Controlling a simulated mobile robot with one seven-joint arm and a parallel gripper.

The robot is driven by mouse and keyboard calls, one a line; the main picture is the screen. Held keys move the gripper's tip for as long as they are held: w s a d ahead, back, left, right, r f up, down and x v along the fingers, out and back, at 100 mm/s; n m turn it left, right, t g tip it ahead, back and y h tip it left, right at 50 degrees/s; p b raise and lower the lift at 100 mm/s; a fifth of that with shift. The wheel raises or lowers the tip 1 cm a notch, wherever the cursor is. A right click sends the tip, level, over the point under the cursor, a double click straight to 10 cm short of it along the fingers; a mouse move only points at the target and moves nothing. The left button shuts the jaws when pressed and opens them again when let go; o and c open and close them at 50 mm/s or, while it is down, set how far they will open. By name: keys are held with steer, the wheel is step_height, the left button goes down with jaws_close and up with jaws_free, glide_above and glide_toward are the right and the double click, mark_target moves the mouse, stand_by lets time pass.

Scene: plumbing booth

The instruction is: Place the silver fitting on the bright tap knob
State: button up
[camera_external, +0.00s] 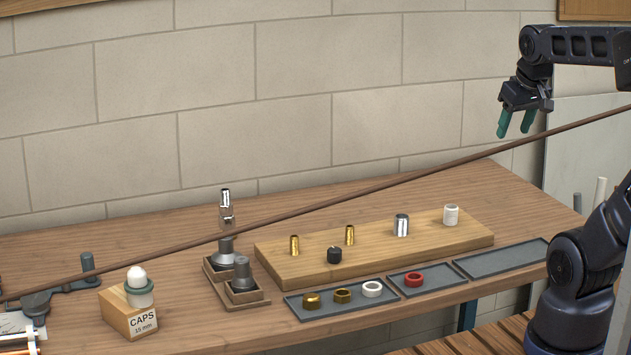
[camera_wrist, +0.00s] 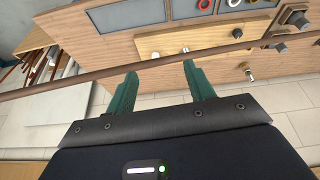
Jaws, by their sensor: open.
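The silver fitting (camera_external: 401,226), a short shiny cylinder, stands upright on the wooden board (camera_external: 330,262); it also shows in the wrist view (camera_wrist: 186,50), near the right fingertip's line of sight. I cannot tell for sure which is the named knob. My gripper (camera_external: 516,124) is open and empty, high above the right end of the table. Its two green fingers point down, apart from everything.
A long brown rod (camera_external: 350,195) crosses the view above the table. Trays (camera_external: 500,260) with rings lie in front. A caps block (camera_external: 130,312) is at left.

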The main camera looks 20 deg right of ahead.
steer(key=shift+m, duration=0.4)
steer(key=s+f, duration=0.1)
steer(key=s+d+f, duration=0.1)
steer(key=s, duration=0.1)
steer(key=shift+s+f, duration=0.1)
steer(key=shift+f, duration=0.1)
stand_by(0.8)
